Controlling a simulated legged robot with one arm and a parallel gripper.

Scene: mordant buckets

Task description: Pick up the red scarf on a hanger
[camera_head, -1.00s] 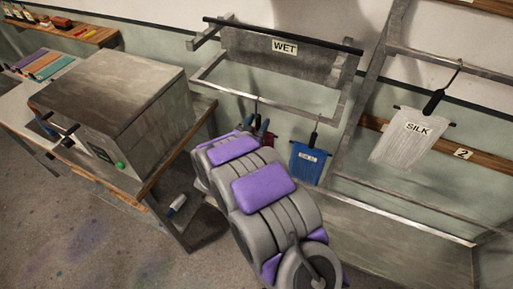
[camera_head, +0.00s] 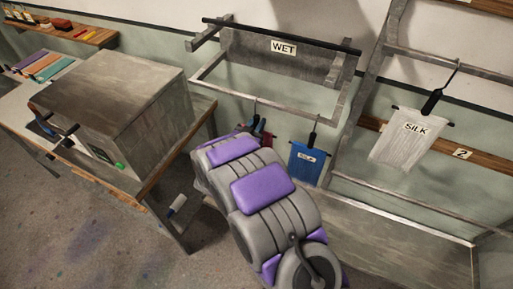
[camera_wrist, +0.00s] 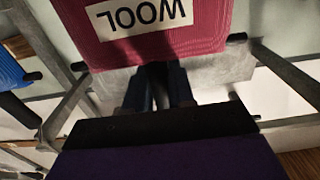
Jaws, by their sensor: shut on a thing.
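The red scarf (camera_wrist: 155,45) fills the top of the wrist view, with a white label reading WOOL upside down. In the head view only a small dark red patch of it (camera_head: 267,139) shows behind my arm. My gripper (camera_wrist: 160,92) is just below the scarf's bar in the wrist view. Its dark fingers are shut on the hanger, though the exact contact is in shadow. In the head view a hanger hook (camera_head: 255,103) shows at the front rail above the red patch. Most of the hanger and gripper is hidden by my arm.
A blue scarf (camera_head: 308,163) hangs close on the right from the same rack, marked WET (camera_head: 284,47). A grey scarf labelled SILK (camera_head: 402,138) hangs farther right. A grey box machine (camera_head: 110,95) stands on a bench at left. Floor is clear at lower left.

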